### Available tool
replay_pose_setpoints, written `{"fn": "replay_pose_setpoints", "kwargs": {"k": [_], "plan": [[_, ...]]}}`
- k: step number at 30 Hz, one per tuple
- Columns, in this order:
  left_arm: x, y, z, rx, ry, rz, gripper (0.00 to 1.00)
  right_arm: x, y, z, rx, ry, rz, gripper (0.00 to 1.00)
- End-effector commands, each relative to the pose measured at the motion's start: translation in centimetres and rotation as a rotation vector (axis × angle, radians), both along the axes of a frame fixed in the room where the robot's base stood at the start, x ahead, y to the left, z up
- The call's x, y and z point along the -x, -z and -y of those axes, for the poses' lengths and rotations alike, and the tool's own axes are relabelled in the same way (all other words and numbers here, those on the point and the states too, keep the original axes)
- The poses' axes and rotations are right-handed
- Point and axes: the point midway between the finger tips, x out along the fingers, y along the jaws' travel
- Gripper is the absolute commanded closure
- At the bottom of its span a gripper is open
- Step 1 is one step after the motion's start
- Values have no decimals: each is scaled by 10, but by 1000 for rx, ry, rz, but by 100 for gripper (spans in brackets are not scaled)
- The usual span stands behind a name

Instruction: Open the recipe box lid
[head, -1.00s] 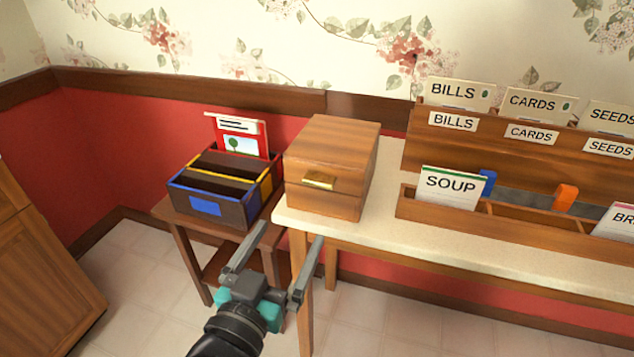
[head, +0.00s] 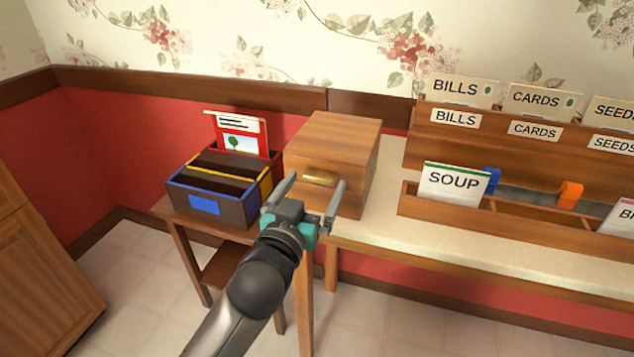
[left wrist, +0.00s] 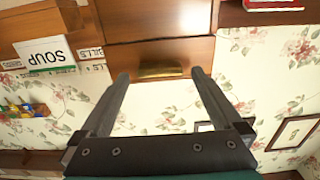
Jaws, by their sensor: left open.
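The wooden recipe box (head: 335,137) stands shut at the left end of the cream-topped table, with a brass handle (head: 320,178) on its front. In the left wrist view the box (left wrist: 155,25) fills the upper middle, and its brass handle (left wrist: 160,72) lies between and beyond the fingertips. My left gripper (head: 317,180) is open in front of the box, its two fingers on either side of the handle in the picture. It also shows in the left wrist view (left wrist: 160,76), with nothing between its fingers. Whether the fingers touch the box is unclear. My right gripper is out of view.
A dark divided box (head: 190,203) with a red card sits on a small side table to the left. A wooden organizer (head: 420,205) with a SOUP card (head: 453,184) and blue and orange clips stands to the right. A narrow strip of bare tabletop (head: 385,195) separates it from the recipe box.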

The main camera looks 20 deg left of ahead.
Motion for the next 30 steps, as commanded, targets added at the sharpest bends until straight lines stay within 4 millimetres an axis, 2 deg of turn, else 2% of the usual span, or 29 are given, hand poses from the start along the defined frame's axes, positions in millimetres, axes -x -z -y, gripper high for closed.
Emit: {"fn": "replay_pose_setpoints", "kwargs": {"k": [7,18,30], "plan": [[-19,1,1,-1,1,-1,0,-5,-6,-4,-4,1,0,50],[-21,0,1,0,1,-1,1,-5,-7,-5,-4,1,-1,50],[-21,0,1,0,0,-1,46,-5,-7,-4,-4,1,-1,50]]}}
